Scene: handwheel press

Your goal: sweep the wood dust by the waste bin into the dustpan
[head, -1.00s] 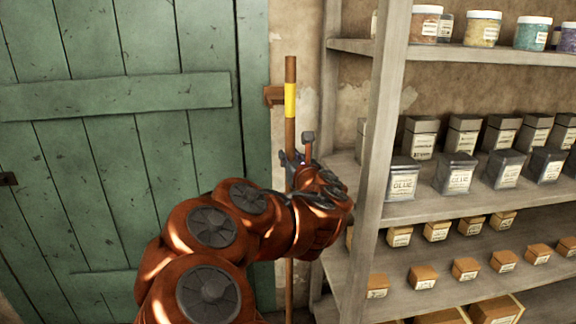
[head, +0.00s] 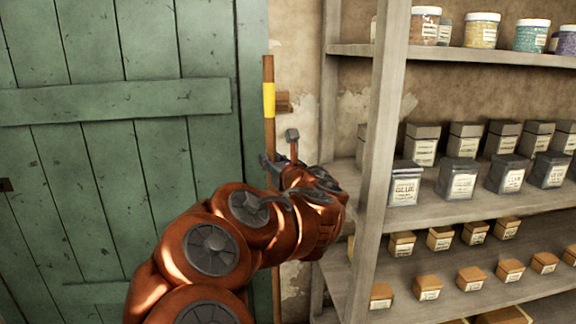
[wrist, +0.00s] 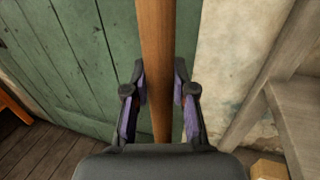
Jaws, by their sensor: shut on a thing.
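A long upright wooden handle (head: 269,138) with a yellow band near its top stands in front of the edge of the green door. My gripper (head: 271,168) is shut on the handle below the band, partly hidden behind my own arm. In the wrist view the handle (wrist: 156,50) runs between the two fingers of my gripper (wrist: 160,92), one on each side. The handle's lower end is out of view. The wood dust, waste bin and dustpan are not in view.
A small wooden wall bracket (head: 284,102) is just right of the handle. A shelf unit (head: 382,130) with jars, tins and small boxes stands close on the right. The green door (head: 110,160) fills the left. Plank floor (wrist: 45,150) shows at lower left in the wrist view.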

